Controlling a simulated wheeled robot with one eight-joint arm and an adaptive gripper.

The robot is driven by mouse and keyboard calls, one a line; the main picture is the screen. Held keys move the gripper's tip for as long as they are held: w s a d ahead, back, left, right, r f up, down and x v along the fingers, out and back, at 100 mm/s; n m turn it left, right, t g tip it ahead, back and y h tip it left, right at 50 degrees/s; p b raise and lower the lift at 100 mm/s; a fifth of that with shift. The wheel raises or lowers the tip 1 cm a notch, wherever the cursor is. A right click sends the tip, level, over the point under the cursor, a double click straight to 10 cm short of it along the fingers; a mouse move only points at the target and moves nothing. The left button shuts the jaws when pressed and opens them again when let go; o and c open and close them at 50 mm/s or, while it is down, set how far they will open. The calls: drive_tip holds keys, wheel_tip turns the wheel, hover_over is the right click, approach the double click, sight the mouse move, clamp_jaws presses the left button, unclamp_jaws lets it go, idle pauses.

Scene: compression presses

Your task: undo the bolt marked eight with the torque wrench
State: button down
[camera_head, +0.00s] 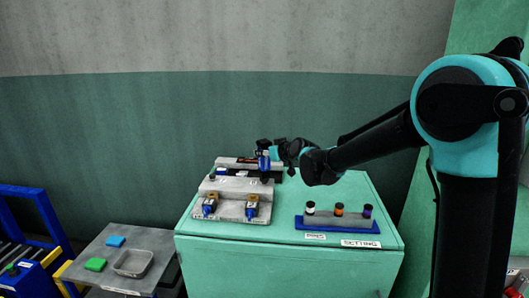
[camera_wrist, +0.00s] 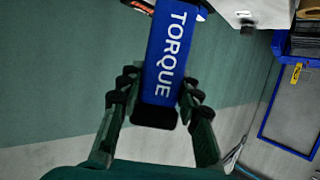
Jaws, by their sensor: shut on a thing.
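My gripper (camera_wrist: 157,98) is shut on the torque wrench (camera_wrist: 172,52), a blue bar lettered TORQUE with a dark end between the fingers. In the head view, my gripper (camera_head: 276,152) is over the back of the green cabinet, at the rear end of the grey fixture, and the blue wrench (camera_head: 264,161) shows upright there. The grey fixture (camera_head: 231,209) carries two brass-and-blue parts in front. I cannot make out a bolt marked eight; the wrench's far end is cut off in the wrist view. A pale panel (camera_wrist: 262,12) with a small, unreadable label shows beside the wrench.
A blue-based rack (camera_head: 338,225) with three coloured-top pieces stands on the cabinet (camera_head: 290,262) at the front right, behind a SETTING label.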

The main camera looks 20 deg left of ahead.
sight(265, 141)
drive_tip(key=shift+f, duration=0.7)
idle(0.9)
drive_tip(key=shift+r, duration=0.45)
idle(2.0)
drive_tip(key=shift+r, duration=3)
